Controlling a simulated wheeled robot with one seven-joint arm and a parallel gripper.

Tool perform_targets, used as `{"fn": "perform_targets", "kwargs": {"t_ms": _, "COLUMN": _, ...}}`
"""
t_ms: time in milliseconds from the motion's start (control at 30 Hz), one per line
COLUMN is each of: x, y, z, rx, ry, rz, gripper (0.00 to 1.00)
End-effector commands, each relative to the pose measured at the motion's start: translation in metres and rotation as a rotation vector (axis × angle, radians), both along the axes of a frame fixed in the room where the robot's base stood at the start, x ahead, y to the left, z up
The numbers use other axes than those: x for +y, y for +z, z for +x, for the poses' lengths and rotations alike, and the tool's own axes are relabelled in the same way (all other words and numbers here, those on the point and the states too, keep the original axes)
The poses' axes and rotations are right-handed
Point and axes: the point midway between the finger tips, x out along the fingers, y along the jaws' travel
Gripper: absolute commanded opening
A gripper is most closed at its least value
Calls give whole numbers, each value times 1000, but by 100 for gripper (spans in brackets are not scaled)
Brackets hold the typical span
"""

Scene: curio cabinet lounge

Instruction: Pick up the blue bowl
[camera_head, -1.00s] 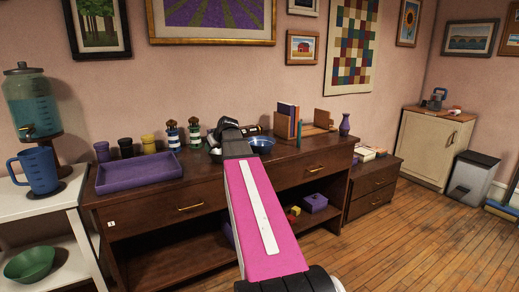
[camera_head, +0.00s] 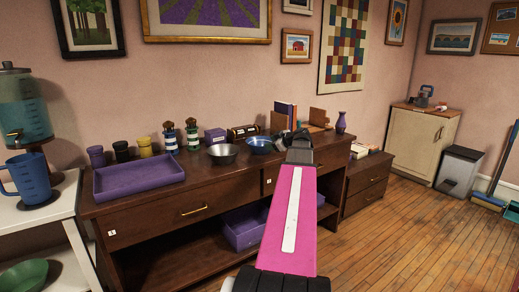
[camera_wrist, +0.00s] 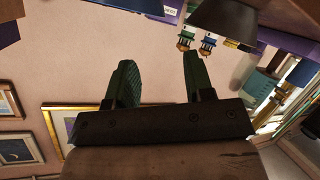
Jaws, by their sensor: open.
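The blue bowl (camera_head: 259,147) stands upright on the dark wooden sideboard, right of a grey metal bowl (camera_head: 223,155). My gripper (camera_head: 287,136) is just right of the blue bowl in the head view, by its right rim. Whether it touches the bowl cannot be told, and my arm hides most of the fingers. In the wrist view my gripper (camera_wrist: 158,78) shows two fingers spread apart with nothing between them. A dark rounded shape (camera_wrist: 235,20) at the top of that view may be a bowl; which one is unclear.
A purple vase (camera_head: 341,122) stands at the right end. Wall lies close behind.

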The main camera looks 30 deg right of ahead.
Motion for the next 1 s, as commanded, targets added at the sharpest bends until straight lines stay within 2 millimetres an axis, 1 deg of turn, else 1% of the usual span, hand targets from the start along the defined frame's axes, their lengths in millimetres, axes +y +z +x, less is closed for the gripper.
{"fn": "perform_targets", "kwargs": {"t_ms": 67, "x": -4, "y": 0, "z": -2, "rx": -10, "ry": 0, "rz": -7, "gripper": 48}}
{"fn": "perform_targets", "kwargs": {"t_ms": 167, "x": -4, "y": -2, "z": 4, "rx": -13, "ry": 3, "rz": -8, "gripper": 48}}
{"fn": "perform_targets", "kwargs": {"t_ms": 433, "x": 7, "y": -16, "z": 39, "rx": -11, "ry": 3, "rz": -8, "gripper": 48}}
{"fn": "perform_targets", "kwargs": {"t_ms": 733, "x": 12, "y": -24, "z": 59, "rx": -10, "ry": 2, "rz": -8, "gripper": 48}}
{"fn": "perform_targets", "kwargs": {"t_ms": 1000, "x": 19, "y": -38, "z": 92, "rx": -10, "ry": 2, "rz": -7, "gripper": 48}}
